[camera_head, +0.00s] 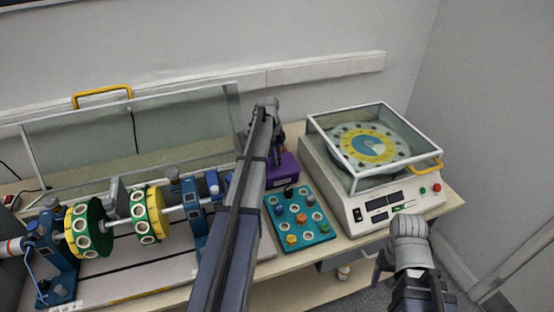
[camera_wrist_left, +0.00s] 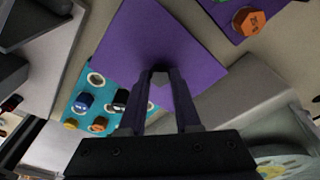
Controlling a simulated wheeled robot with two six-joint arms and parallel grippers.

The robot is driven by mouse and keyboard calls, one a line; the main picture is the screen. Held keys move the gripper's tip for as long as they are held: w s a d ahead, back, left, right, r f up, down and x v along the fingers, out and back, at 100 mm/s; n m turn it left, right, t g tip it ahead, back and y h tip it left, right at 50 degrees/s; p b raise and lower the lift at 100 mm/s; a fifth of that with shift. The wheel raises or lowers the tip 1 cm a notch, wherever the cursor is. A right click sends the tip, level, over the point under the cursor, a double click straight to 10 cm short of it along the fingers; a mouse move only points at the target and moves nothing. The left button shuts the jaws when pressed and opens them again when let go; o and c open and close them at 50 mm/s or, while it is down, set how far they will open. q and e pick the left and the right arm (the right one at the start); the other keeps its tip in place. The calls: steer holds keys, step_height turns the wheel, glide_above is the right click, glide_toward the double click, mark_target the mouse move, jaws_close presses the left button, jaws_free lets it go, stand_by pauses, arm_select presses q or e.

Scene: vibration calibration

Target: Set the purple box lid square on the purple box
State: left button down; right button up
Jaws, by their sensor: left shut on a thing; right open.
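The purple box lid (camera_wrist_left: 150,40) is a flat purple square in the left wrist view. My left gripper (camera_wrist_left: 160,78) is shut on it near its middle, at a small grey part between the fingertips. The purple box (camera_wrist_left: 236,22) shows partly at the top right of that view, beside the lid and cut off by the frame, with an orange hexagonal piece at it. In the head view, purple (camera_head: 284,170) shows right of my left arm; I cannot tell lid from box there. My left gripper (camera_head: 274,138) is above it, partly hidden. My right gripper (camera_head: 402,250) is open, low at the right.
A teal tray (camera_head: 310,235) with several coloured pieces lies in front of the purple. A white machine (camera_head: 350,205) with a clear cover (camera_head: 395,170) stands right of it. A rotor rig with green and yellow discs (camera_head: 88,228) fills the left of the bench.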

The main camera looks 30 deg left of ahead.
arm_select(q)
steer(key=shift+f, duration=0.25)
steer(key=c, duration=0.6)
jaws_free()
steer(key=shift+r, duration=0.15)
steer(key=r+p, duration=0.4)
steer(key=a+r+p, duration=0.1)
steer(key=r+p, duration=0.3)
steer(key=a+r+p, duration=0.1)
steer(key=r+p, duration=0.3)
steer(key=shift+s+r, duration=0.1)
steer(key=shift+r, duration=0.05)
